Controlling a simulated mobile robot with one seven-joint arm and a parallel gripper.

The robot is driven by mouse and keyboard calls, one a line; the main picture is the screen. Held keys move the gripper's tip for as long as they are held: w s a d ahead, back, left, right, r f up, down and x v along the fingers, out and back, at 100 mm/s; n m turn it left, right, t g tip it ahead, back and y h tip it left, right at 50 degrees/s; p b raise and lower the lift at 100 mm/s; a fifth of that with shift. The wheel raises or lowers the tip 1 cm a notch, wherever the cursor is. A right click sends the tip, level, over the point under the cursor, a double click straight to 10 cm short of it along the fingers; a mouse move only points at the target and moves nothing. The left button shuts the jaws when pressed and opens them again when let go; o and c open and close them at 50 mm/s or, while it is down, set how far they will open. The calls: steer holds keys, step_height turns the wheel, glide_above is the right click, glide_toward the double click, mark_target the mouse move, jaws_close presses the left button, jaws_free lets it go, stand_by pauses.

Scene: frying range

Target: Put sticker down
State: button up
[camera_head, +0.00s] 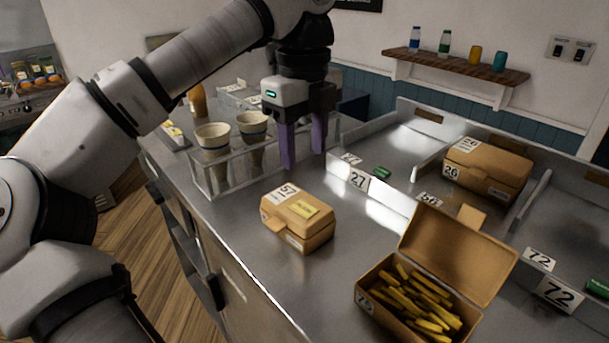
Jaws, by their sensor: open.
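My gripper (303,158) hangs in the upper middle with its two purple fingers pointing down and apart. No sticker shows between them. A closed tan box (288,233) stands on the steel counter in front of and below the fingers, apart from them. On its lid are a white label marked 57 (284,194) and a small yellow sticker (304,210), which looks flat on the lid. The print on the yellow sticker is too small to read.
An open box of fries (459,251) stands at the front right. Another closed box (488,170), marked 26, sits in a divided bay (400,150). A clear rack (228,182) holds paper cups on the left. Bare counter (345,237) lies right of box 57.

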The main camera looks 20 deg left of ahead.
steer(key=shift+r, duration=1.5)
